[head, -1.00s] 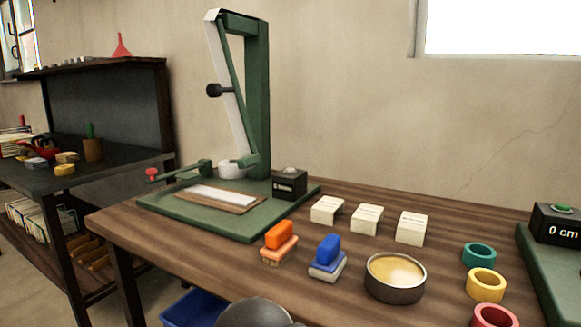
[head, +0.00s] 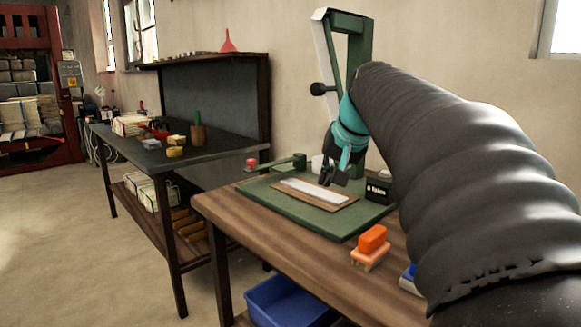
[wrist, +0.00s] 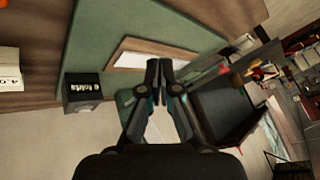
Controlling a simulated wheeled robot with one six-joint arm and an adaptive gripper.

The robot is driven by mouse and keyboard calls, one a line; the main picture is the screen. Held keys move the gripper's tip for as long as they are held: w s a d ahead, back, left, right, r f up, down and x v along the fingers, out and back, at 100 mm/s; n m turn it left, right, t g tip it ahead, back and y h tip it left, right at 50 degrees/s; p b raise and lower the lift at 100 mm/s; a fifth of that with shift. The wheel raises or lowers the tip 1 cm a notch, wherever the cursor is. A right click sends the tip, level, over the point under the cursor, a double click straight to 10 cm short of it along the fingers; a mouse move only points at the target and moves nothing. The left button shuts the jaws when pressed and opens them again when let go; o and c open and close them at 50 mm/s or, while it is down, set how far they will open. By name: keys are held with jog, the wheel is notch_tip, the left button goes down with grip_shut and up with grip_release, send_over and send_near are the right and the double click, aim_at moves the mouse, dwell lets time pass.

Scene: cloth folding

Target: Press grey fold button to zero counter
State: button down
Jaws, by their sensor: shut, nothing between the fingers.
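The black counter box (head: 378,188) with white lettering stands at the right rear of the green press base (head: 326,225). The lettering is too small to read surely. The box (wrist: 84,90) also shows at the left in the wrist view, where the button is not clear. My gripper (head: 331,179) is shut and empty, pointing down above the base, to the left of the box and apart from it. Its fingertips (wrist: 159,66) show in the middle of the wrist view.
The press's tall green frame (head: 362,50) rises behind my gripper. A white strip on a brown board (head: 310,193) lies on the base. An orange stamp-like block (head: 373,239) stands in front. A dark shelf table (head: 160,150) is at left.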

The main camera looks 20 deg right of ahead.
jog(key=w+d+r+m+t, duration=0.1)
jog(key=w+d+r, duration=0.2)
jog(key=d, duration=0.3)
jog(key=w+d+r+m, duration=0.1)
jog(key=w+d+r, duration=0.15)
jog(key=d, duration=0.35)
notch_tip(320, 180, up, 3)
jog(key=m+t, duration=0.1)
send_over(386, 173)
jog(key=shift+w+d+f+h, duration=0.2)
jog(key=shift+d+h, duration=0.1)
jog(key=shift+d, duration=0.15)
jog(key=shift+f, duration=0.1)
jog(key=shift+f+b, duration=2.15)
jog(key=shift+f, duration=2.2)
jog(key=shift+f, duration=0.15)
jog(key=shift+f, duration=0.25)
jog(key=shift+f+b, duration=0.45)
jog(key=shift+f, duration=0.05)
jog(key=shift+r, duration=0.1)
jog(key=shift+r+p, duration=0.85)
jog(key=shift+p, duration=0.15)
